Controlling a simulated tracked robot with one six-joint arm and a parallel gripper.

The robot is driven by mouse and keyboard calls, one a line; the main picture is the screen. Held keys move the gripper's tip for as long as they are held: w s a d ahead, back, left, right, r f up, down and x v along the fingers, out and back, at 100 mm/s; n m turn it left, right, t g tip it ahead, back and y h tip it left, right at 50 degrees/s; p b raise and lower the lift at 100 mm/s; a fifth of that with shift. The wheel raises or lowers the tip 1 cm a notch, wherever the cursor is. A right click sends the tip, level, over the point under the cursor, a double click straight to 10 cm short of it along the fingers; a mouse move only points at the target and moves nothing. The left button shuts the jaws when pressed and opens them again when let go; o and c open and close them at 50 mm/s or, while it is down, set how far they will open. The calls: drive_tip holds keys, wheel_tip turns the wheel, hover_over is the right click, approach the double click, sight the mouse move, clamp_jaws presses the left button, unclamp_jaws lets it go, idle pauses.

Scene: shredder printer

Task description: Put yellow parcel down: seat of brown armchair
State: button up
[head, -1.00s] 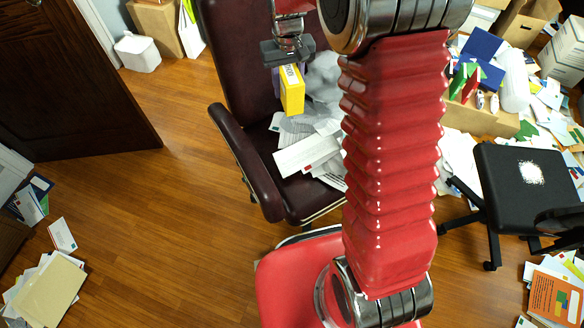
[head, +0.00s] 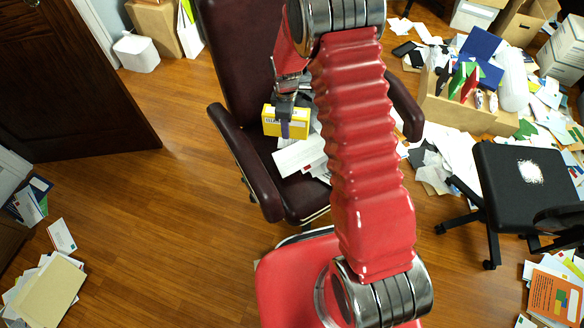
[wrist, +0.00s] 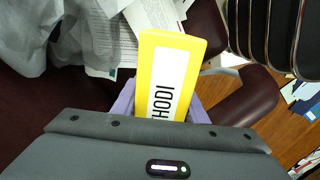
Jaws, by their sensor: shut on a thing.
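The yellow parcel (head: 287,122), a box with a white label, is held by my gripper (head: 285,128) over the seat of the brown armchair (head: 262,186). The wrist view shows the parcel (wrist: 172,75) between the purple finger pads (wrist: 160,105), with the dark gripper body below it. The parcel is above or close to the papers on the seat; I cannot tell whether it touches them. The seat (head: 299,191) is dark brown and largely covered by white papers (head: 300,156). My arm hides part of the chair's right side.
The armchair's left armrest (head: 245,160) and right armrest (head: 404,107) flank the seat. A crumpled grey-white bag (wrist: 30,35) lies beside the papers. A black chair (head: 528,185) stands at the right. The wooden floor at the left is mostly clear.

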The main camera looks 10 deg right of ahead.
wheel_tip(320, 180, down, 11)
drive_tip(key=s+n, duration=0.2)
drive_tip(key=n, duration=0.6)
drive_tip(key=shift+s+f, duration=0.15)
drive_tip(key=shift+s, duration=0.05)
drive_tip(key=shift+f, duration=0.1)
hover_over(289, 168)
drive_tip(key=shift+f, duration=2.8)
drive_tip(key=shift+f, duration=2.1)
drive_tip(key=shift+s, duration=0.1)
drive_tip(key=o, duration=1.3)
drive_tip(key=shift+f, duration=0.1)
drive_tip(key=shift+r, duration=0.2)
drive_tip(key=shift+r, duration=5.9)
